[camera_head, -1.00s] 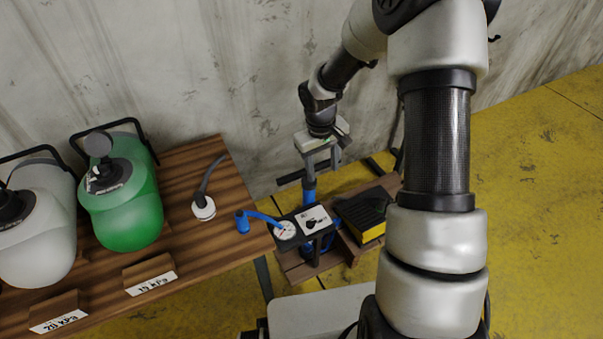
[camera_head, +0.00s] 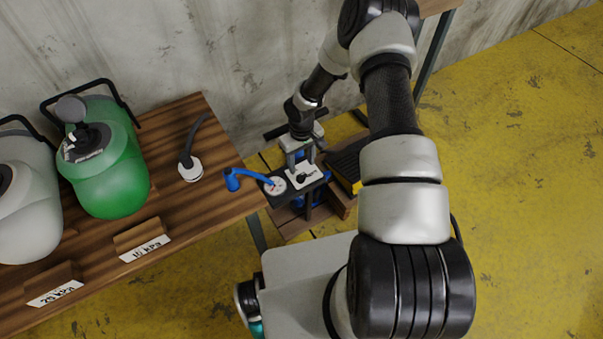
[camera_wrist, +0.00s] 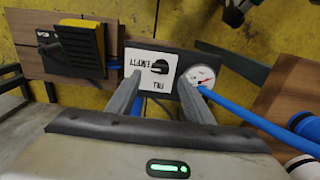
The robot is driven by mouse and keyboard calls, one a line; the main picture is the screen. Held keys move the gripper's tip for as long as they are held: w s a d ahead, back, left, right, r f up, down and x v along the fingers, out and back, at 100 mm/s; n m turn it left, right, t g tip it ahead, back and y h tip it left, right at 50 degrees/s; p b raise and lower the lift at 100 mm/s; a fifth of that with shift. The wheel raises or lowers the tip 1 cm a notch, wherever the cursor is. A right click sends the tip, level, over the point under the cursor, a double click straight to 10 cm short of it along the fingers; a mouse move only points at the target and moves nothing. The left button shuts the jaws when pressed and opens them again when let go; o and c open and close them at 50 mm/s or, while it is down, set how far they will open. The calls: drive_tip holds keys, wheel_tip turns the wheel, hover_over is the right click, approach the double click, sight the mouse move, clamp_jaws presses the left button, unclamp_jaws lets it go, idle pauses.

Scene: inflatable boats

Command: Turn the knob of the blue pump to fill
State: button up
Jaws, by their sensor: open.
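The blue pump (camera_head: 298,203) stands low beside the table, partly hidden under its dark top plate. Its white panel (camera_wrist: 140,86) carries FILL and EMPTY lettering, upside down or sideways in the wrist view. The dark knob (camera_wrist: 159,67) sits on this panel; I cannot tell exactly which word it points to. The knob also shows in the head view (camera_head: 307,179). My gripper (camera_wrist: 161,80) is open and empty, pointing toward the panel. Its two fingers reach over the panel's sides, with the knob between and slightly beyond the tips. Contact cannot be seen.
A round gauge (camera_wrist: 202,76) with a blue hose (camera_wrist: 245,118) sits right beside the panel. A yellow and black box (camera_wrist: 80,45) is on the other side. The wooden table (camera_head: 205,225) holds a green container (camera_head: 105,175) and a pale container (camera_head: 25,205). Yellow floor lies right.

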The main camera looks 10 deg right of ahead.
sight(301, 175)
wheel_tip(301, 175, down, 6)
drive_tip(key=shift+r+b, duration=0.1)
drive_tip(key=shift+b, duration=0.3)
drive_tip(key=c, duration=1)
drive_tip(key=shift+c, duration=0.2)
